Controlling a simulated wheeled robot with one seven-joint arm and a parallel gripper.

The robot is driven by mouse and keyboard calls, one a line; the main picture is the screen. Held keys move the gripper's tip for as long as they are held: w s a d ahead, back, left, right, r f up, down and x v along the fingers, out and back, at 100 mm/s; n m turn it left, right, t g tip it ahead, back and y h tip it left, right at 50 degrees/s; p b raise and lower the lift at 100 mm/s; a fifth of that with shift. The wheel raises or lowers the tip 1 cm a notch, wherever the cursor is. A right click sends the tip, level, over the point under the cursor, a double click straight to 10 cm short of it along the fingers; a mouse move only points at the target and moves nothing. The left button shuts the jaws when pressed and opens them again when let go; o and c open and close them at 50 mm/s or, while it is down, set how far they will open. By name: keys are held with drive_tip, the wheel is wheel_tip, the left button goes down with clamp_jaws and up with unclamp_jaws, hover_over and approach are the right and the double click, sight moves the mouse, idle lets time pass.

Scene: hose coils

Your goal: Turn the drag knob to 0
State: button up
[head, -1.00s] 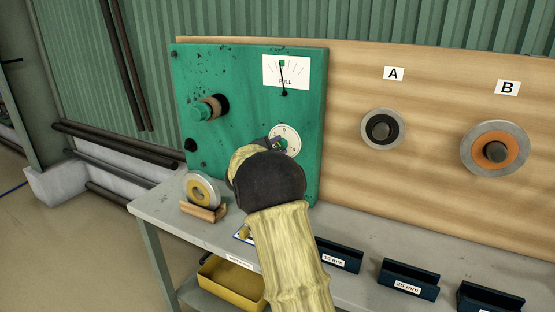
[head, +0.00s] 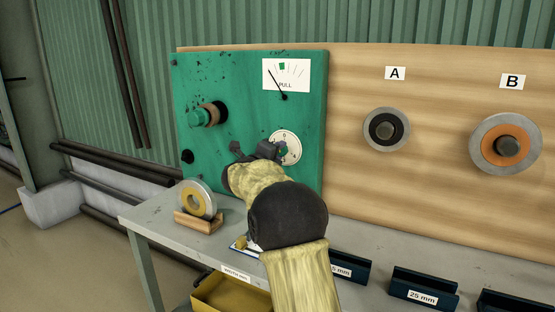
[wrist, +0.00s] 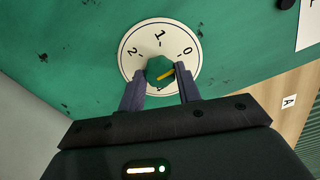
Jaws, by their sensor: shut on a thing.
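The drag knob (wrist: 160,69) is a green hexagonal knob with a yellow pointer line, at the centre of a white dial (wrist: 125,62) marked 2, 1 and 0. The pointer slants to the right and slightly up, toward the side of the 0 but a little below it. My gripper (wrist: 161,80) has one dark finger on each side of the knob and is shut on it. In the head view my gripper (head: 258,151) covers the left part of the dial (head: 291,139) on the green panel (head: 240,100).
A PULL gauge (head: 300,73) above the dial has its needle leaning left of a green mark. A grey-yellow coil (head: 196,199) stands in a wooden holder on the bench (head: 150,218). Coils A (head: 386,129) and B (head: 505,144) hang at right.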

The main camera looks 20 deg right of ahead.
drive_tip(key=shift+f, duration=0.15)
drive_tip(key=o, duration=1)
drive_tip(key=shift+c, duration=0.2)
drive_tip(key=shift+a, duration=0.1)
drive_tip(key=v, duration=1.7)
drive_tip(key=shift+s, duration=0.2)
drive_tip(key=shift+a, duration=0.1)
